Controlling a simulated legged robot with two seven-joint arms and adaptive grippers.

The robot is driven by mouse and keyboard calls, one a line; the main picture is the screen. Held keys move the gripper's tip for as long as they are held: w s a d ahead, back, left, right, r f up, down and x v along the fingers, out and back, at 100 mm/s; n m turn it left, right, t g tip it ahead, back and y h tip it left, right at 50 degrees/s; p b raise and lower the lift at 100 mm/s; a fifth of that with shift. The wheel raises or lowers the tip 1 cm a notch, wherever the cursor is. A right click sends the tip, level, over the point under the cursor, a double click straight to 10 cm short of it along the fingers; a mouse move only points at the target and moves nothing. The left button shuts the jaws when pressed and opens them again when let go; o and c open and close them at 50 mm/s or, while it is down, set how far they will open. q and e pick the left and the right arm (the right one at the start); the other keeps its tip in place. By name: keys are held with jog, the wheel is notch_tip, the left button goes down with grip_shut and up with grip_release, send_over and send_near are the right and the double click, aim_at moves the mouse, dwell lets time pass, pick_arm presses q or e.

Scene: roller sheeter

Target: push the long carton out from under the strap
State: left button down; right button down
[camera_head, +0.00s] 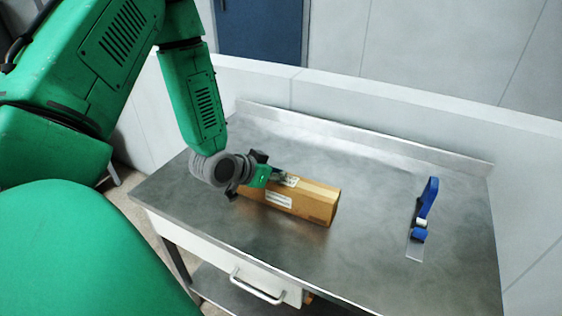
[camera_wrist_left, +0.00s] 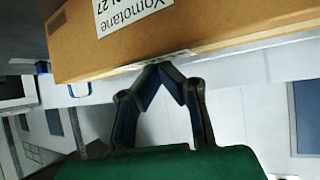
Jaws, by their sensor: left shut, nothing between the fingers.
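The long brown carton (camera_head: 314,203) lies on the metal table, with white labels on its faces. It fills the top of the left wrist view (camera_wrist_left: 230,25). The blue strap (camera_head: 427,203) stands on the table to the right of the carton, with a bare gap between them. My left gripper (camera_head: 284,178) is at the carton's upper far side, near its left half. In the left wrist view its fingertips (camera_wrist_left: 160,68) meet with nothing between them, at or very close to a label's edge; contact is unclear. The carton's left end is partly hidden behind my gripper. My right gripper is not seen.
The metal table (camera_head: 370,260) is clear around the strap and in front of the carton. A raised ledge (camera_head: 350,132) runs along its back edge. A drawer with a handle (camera_head: 257,288) is below the front edge.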

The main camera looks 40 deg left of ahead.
pick_arm(q)
jog(key=s, duration=1)
jog(key=shift+s+a, duration=0.15)
jog(key=shift+a, duration=0.05)
jog(key=shift+r, duration=0.15)
